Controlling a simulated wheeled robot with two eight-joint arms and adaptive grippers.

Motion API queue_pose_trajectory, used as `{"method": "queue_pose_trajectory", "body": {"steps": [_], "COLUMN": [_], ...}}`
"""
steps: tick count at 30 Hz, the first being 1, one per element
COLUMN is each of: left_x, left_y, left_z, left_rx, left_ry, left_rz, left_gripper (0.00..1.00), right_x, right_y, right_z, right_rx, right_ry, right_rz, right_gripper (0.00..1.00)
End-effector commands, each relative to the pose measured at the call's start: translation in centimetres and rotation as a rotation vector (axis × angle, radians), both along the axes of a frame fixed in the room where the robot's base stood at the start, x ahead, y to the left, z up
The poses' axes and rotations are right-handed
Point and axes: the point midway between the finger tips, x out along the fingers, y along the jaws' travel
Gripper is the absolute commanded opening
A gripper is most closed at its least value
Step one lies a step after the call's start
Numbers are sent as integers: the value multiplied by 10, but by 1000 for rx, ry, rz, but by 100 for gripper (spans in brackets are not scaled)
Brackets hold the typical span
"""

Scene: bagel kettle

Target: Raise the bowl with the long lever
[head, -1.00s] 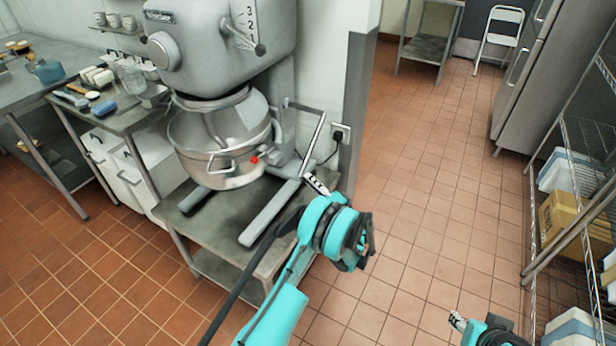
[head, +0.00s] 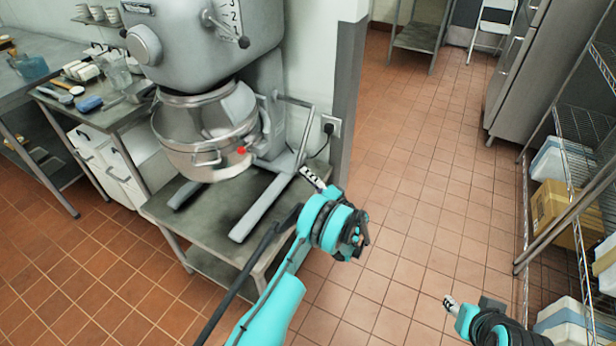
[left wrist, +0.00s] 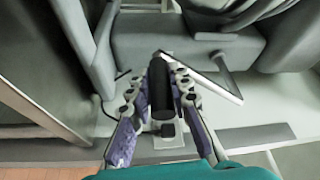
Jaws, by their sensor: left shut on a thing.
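The steel bowl (head: 200,150) hangs on the big grey mixer (head: 200,40), its top close under the mixer head. A red spot shows on its right side. The long lever (head: 306,132) is a bent metal bar at the mixer's right side. My left gripper (head: 312,179) is at the lever's lower end. In the left wrist view, its two fingers (left wrist: 161,98) are shut on the lever's black grip (left wrist: 160,88). My right gripper (head: 450,302) shows at the lower right, away from the mixer; whether it is open is unclear.
The mixer stands on a low steel table (head: 225,192). A worktop with dishes (head: 95,90) is on the left. A wall corner (head: 346,90) stands just right of the lever. Wire shelving (head: 560,180) with boxes is at the far right. The tiled floor between is clear.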

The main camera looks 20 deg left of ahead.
Motion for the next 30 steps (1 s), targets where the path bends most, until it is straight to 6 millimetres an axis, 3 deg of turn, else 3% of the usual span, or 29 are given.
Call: {"method": "queue_pose_trajectory", "body": {"steps": [1, 3, 14, 17, 30], "left_x": [4, 4, 1, -3, -42], "left_y": [-1, -1, -4, -14, -93], "left_z": [0, 0, 0, -1, -10], "left_rx": [-1, -1, 0, -1, 0], "left_ry": [1, 1, 0, 0, 1], "left_rz": [-11, -11, -7, -10, -10], "left_gripper": [22, 40, 40, 40, 40], "right_x": [0, 0, 0, 0, 0], "right_y": [0, 0, 0, 0, 0], "right_z": [0, 0, 0, 0, 0], "right_rx": [0, 0, 0, 0, 0], "right_ry": [0, 0, 0, 0, 0], "right_rz": [0, 0, 0, 0, 0], "right_gripper": [40, 40, 40, 40, 40]}}
